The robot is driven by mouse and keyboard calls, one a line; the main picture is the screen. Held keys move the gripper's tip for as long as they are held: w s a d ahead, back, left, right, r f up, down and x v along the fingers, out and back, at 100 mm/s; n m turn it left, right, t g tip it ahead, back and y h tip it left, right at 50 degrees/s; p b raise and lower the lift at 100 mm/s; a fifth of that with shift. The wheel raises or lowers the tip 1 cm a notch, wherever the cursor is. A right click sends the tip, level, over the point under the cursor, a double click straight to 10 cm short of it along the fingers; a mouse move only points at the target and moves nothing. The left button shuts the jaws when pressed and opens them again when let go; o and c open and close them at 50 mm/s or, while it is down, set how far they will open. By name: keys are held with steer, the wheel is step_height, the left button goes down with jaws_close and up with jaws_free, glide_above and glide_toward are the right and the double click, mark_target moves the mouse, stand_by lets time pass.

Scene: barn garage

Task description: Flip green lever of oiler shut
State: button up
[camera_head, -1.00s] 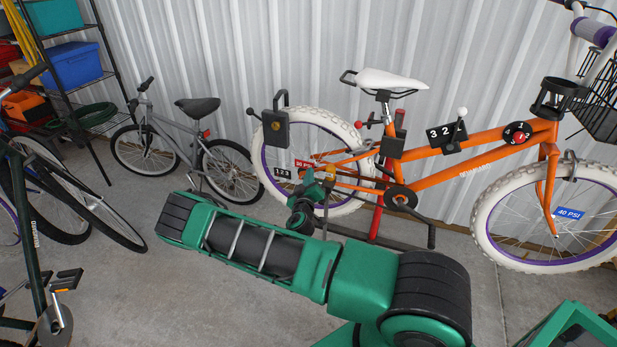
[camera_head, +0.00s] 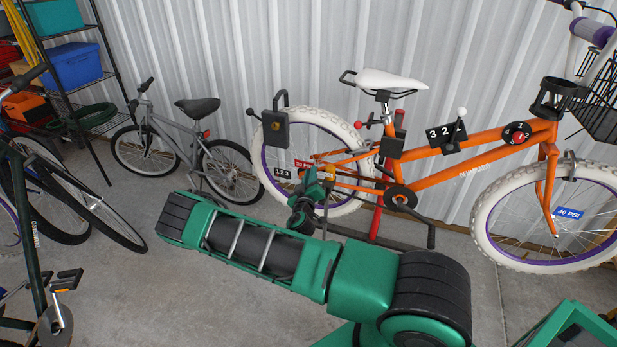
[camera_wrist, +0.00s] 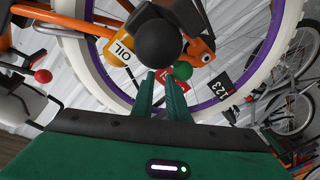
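The oiler, with its yellow OIL label (camera_wrist: 122,52) and orange body (camera_wrist: 200,48), is at the bike's rear wheel in the wrist view. Its green lever knob (camera_wrist: 182,70) is just beyond my fingertips, slightly right of them. A large black ball (camera_wrist: 158,43) covers part of the oiler, and the lever's arm is mostly hidden. My gripper (camera_wrist: 158,74) points at the oiler with its two green fingers close together. A narrow gap shows between them, and I see nothing held. In the head view my gripper (camera_head: 322,182) is beside the rear wheel, and the lever cannot be made out.
The orange bike (camera_head: 470,150) stands on a red stand (camera_head: 376,222) against the corrugated wall. A 123 tag (camera_wrist: 220,88) and a red ball (camera_wrist: 43,76) are near the gripper. A grey bike (camera_head: 190,145) and a shelf (camera_head: 75,60) are to the left. Open concrete floor lies between.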

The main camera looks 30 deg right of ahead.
steer(key=shift+w+a+f, duration=0.25)
steer(key=shift+a+f, duration=0.15)
steer(key=shift+a, duration=0.05)
steer(key=shift+c, duration=0.4)
steer(key=shift+o, duration=0.8)
steer(key=shift+s+r, duration=0.4)
steer(key=shift+r, duration=0.15)
steer(key=shift+o, duration=1.1)
steer(key=shift+s+r, duration=0.1)
steer(key=shift+s, duration=0.05)
steer(key=r+v, duration=0.2)
steer(key=v, duration=1)
steer(key=v, duration=1)
steer(key=shift+s+a+f, duration=0.2)
steer(key=shift+s, duration=0.05)
